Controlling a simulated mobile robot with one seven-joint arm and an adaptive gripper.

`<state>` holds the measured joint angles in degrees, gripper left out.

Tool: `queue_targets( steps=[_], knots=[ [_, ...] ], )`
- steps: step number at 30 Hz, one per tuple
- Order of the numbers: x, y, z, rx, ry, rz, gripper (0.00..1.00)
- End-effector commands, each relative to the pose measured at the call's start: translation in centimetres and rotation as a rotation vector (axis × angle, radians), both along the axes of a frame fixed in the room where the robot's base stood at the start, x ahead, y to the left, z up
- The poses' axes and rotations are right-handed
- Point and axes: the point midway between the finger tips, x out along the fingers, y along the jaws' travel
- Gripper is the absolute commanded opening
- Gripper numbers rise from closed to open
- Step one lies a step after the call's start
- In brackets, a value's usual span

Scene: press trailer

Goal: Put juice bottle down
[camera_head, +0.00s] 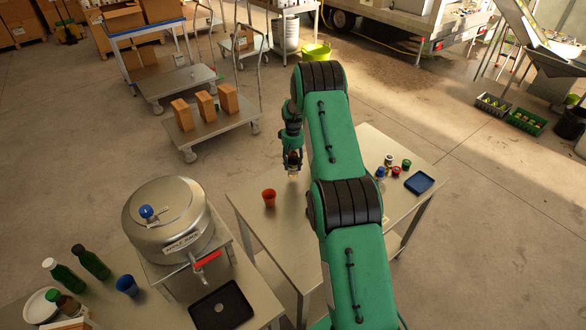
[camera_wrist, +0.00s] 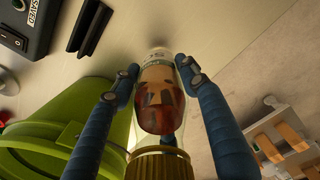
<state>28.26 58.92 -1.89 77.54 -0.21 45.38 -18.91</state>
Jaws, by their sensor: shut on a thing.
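In the wrist view the juice bottle (camera_wrist: 160,100) is between the two blue fingers of my gripper (camera_wrist: 158,72). It looks clear, with reddish-brown contents or label and a gold cap (camera_wrist: 160,165) towards the camera. My gripper is shut on it. In the head view my gripper (camera_head: 292,160) is low beside the far left edge of the steel table (camera_head: 245,190). The bottle is very small there, and I cannot tell whether its base touches a surface.
A steel tank (camera_head: 168,215) stands front left. A cart with boxes (camera_head: 205,130) is behind. The wrist view shows a lime-green container (camera_wrist: 100,125).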

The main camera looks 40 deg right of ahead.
Motion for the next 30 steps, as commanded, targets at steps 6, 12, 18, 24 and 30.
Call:
queue_targets(
  steps=[6, 12, 18, 24, 30],
  knots=[
    [0.0, 0.0, -1.7, 0.000, 0.000, 0.000, 0.00],
    [0.0, 0.0, -2.8, -0.001, -0.002, 0.000, 0.00],
    [0.0, 0.0, -3.0, -0.001, -0.002, 0.000, 0.00],
    [0.0, 0.0, -3.1, -0.001, -0.002, 0.000, 0.00],
    [0.0, 0.0, -3.4, 0.000, 0.000, 0.000, 0.63]
  ],
)
